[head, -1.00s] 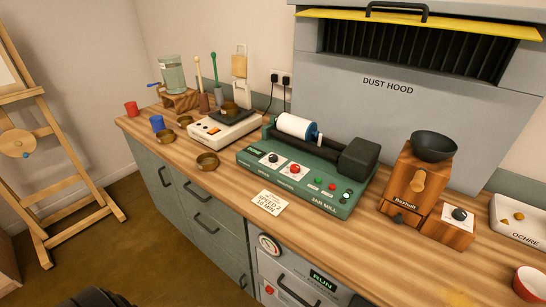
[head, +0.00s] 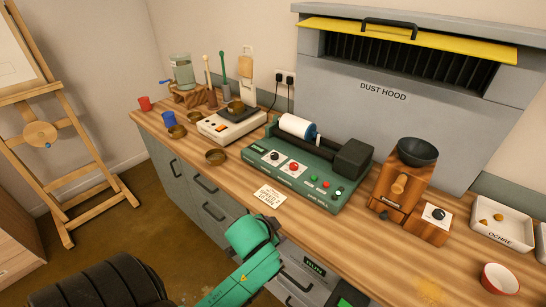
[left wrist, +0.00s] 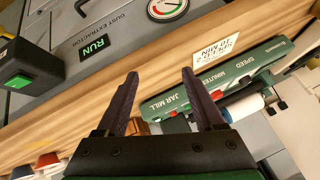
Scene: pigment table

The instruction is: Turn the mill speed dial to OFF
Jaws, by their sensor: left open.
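The green jar mill (head: 322,190) stands on the wooden counter in the head view. Its black speed dial (head: 275,156) sits on a white plate at the left of its front panel, beside a red knob (head: 293,167). The dial's setting is too small to read. My left arm shows below the counter's front edge in the head view; its fingers cannot be made out there. In the left wrist view my left gripper (left wrist: 160,76) is open and empty, apart from the mill. The mill (left wrist: 185,102) lies beyond the fingers, partly hidden by the right one. My right gripper is out of view.
A card (head: 269,196) reading SPEED 2, 10 MIN lies before the mill. A white hotplate-like device (head: 232,126) stands left, a wooden grinder (head: 400,190) right. Below the counter is a grey unit with a RUN display (left wrist: 94,47). Bare counter lies around the card.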

